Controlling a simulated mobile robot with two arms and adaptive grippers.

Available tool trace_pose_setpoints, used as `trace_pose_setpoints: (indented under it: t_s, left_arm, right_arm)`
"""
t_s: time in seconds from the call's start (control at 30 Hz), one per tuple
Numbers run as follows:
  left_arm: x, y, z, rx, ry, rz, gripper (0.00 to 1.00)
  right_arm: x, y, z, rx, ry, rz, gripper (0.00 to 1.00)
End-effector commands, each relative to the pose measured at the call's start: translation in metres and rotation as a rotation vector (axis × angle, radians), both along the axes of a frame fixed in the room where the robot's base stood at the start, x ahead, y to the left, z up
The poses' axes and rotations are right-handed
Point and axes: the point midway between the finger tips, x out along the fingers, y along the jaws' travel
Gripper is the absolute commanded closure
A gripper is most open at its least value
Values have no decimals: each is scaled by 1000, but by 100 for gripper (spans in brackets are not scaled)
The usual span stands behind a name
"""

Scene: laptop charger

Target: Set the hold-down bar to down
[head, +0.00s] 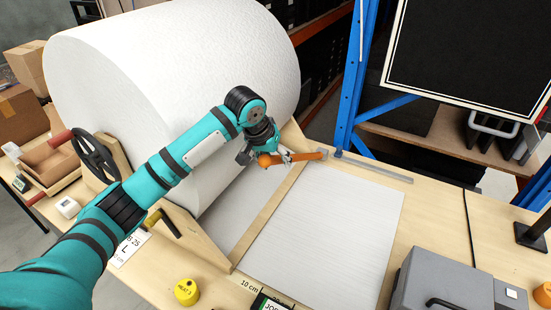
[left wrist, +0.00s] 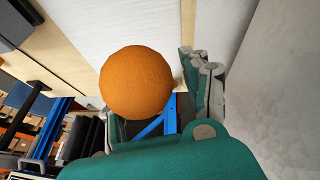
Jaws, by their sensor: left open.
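The wooden hold-down bar (head: 268,215) crosses the white paper in front of the big roll. At its far end is an orange lever (head: 305,157) with a round orange knob (head: 264,160) on its left end. The lever lies nearly level in the head view. I cannot tell whether the bar presses on the paper. My left gripper (head: 266,156) is open at the knob, with fingers on either side. In the left wrist view, the knob (left wrist: 136,82) stands large before the gripper, with one finger (left wrist: 207,80) right of it. Contact is unclear. My right gripper is out of view.
A white paper roll (head: 165,75) stands close behind my left arm. White paper (head: 330,235) covers the middle of the bench, with a metal ruler (head: 375,168) at its far edge. A blue rack post (head: 352,75) rises beyond. A grey machine (head: 440,285) stands front right.

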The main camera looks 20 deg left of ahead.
Motion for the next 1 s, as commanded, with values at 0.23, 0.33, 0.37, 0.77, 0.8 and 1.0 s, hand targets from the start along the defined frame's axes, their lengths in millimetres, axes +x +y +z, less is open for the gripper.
trace_pose_setpoints:
  t_s: [0.23,0.33,0.37,0.77,0.8,1.0]
  left_arm:
    - [0,0,1,0,0,0,82]
    - [0,0,1,0,0,0,95]
    - [0,0,1,0,0,0,99]
    - [-3,1,-8,-2,-11,-2,100]
    - [-6,2,-16,-4,-21,-1,100]
    - [-35,8,-71,-22,-125,0,100]
  right_arm:
    - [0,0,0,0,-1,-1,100]
    - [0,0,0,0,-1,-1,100]
    - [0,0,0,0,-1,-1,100]
    - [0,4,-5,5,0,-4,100]
    - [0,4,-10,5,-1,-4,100]
    - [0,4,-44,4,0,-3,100]
